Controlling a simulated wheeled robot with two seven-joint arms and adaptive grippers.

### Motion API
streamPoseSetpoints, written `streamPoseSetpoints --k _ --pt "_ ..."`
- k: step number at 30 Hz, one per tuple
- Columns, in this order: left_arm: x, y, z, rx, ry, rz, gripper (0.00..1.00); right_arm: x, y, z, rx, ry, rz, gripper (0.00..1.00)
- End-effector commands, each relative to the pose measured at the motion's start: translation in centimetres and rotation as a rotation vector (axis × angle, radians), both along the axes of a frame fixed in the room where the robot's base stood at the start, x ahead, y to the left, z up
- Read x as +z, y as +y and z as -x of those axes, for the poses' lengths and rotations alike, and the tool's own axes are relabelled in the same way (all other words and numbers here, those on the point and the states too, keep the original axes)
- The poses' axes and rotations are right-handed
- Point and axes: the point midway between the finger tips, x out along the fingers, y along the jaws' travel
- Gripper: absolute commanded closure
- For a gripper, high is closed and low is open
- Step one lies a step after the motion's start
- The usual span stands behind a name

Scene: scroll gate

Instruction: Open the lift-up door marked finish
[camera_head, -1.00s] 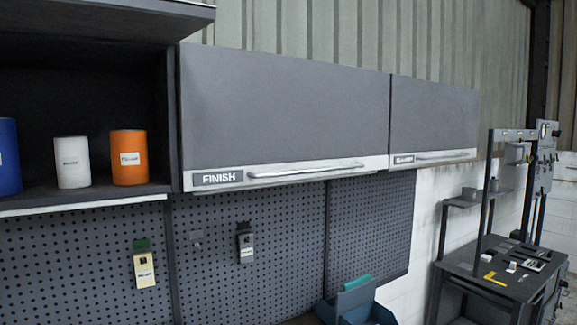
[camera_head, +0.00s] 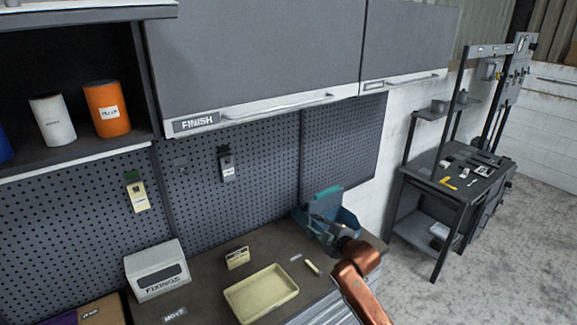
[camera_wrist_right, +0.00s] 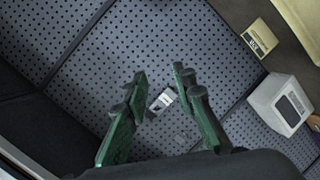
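The lift-up door marked FINISH (camera_head: 255,55) is a grey panel, shut, at the upper middle of the head view. Along its pale lower edge are the FINISH label (camera_head: 196,123) and a long bar handle (camera_head: 278,108). My right arm comes in at the lower right of the head view, well below and apart from the handle. In the right wrist view my right gripper (camera_wrist_right: 159,76) has its green fingers apart with nothing between them, facing the pegboard. The handle cannot be made out in that view. My left gripper is not in view.
A second door (camera_head: 412,40) adjoins on the right. An open shelf at left holds a white can (camera_head: 53,120) and an orange can (camera_head: 107,108). Below are the pegboard (camera_head: 250,175), a fixings box (camera_head: 158,270), a yellow tray (camera_head: 262,293) and a blue bin (camera_head: 347,222).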

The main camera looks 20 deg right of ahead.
Motion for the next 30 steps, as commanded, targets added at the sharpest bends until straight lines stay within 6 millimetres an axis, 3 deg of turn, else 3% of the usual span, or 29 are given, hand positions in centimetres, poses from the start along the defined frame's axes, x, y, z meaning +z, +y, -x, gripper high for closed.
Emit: streamPoseSetpoints --k 1,3,6,9,12,17,30 --pt "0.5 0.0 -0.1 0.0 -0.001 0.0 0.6 6.9 0.8 -1.1 0.038 -0.096 0.056 0.75" --pt "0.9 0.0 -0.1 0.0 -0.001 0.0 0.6 14.7 1.9 -1.7 0.083 -0.212 0.133 0.75" --pt "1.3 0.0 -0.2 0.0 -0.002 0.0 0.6 24.4 3.2 -1.4 0.129 -0.359 0.231 0.75" --pt "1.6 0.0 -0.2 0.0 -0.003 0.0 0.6 31.6 4.3 -0.4 0.156 -0.471 0.305 0.75" --pt "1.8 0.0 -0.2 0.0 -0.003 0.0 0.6 36.2 4.9 0.7 0.17 -0.545 0.355 0.75" --pt "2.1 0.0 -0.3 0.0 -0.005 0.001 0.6 39.1 5.5 1.1 0.179 -0.591 0.384 0.75" --pt "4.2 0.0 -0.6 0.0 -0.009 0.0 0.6 40.5 7.6 -4.5 0.179 -0.591 0.382 0.75"
